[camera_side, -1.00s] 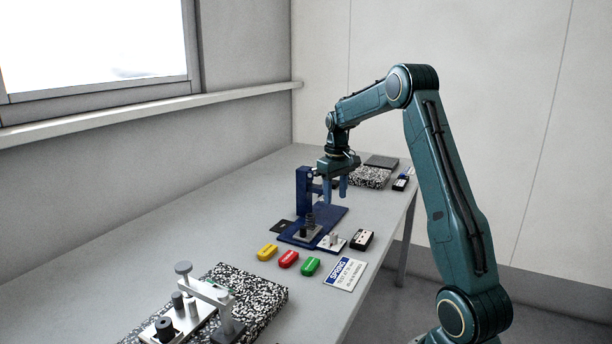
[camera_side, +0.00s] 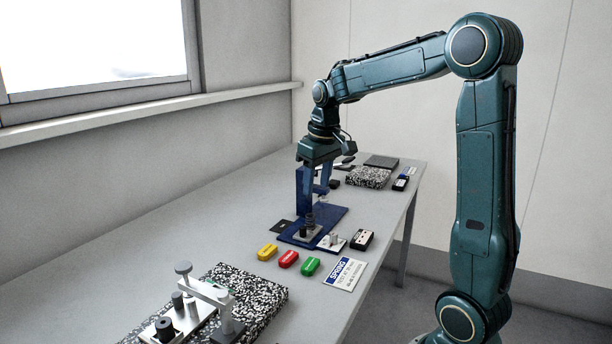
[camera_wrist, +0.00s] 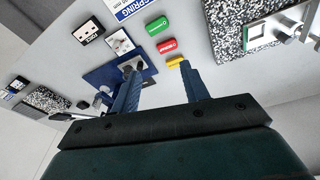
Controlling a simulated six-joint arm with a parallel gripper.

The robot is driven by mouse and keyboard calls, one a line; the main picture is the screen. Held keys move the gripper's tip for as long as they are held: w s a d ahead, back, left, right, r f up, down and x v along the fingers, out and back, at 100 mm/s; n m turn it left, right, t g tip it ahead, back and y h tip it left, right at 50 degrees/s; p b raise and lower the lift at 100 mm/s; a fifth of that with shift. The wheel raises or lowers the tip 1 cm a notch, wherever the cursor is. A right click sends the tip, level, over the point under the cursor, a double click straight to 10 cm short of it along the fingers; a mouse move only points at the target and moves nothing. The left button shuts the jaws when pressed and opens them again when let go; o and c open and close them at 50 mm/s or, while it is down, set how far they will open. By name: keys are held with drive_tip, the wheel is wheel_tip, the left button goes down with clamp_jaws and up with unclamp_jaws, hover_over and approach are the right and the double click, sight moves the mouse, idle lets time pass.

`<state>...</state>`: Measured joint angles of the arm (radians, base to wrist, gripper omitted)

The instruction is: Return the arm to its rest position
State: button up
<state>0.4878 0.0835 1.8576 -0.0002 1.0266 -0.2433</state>
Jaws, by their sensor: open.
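My gripper (camera_side: 314,185) hangs from my bent arm, pointing down over the blue fixture (camera_side: 330,217) on the table. In the side view its fingers overlap the fixture's upright post, so the gap between them is hard to judge there. In the wrist view my gripper (camera_wrist: 160,90) shows two blue fingers spread wide apart with nothing between them. The blue fixture shows beyond the left finger in the wrist view (camera_wrist: 103,74).
Yellow (camera_side: 267,252), red (camera_side: 288,259) and green (camera_side: 311,266) blocks lie in front of the fixture, beside a SPRING card (camera_side: 344,273). A black box (camera_side: 362,239) is to the right. Speckled slabs (camera_side: 262,290) lie at front and back; the front one bears a metal clamp stand (camera_side: 207,291).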

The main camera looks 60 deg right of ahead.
drive_tip(key=s+a+n+t+y, duration=0.1)
drive_tip(key=s+a+n+t, duration=0.1)
drive_tip(key=s+a, duration=1.5)
drive_tip(key=shift+a+r+n+t, duration=0.25)
drive_tip(key=shift+a+n+t, duration=0.15)
drive_tip(key=shift+a+t, duration=0.45)
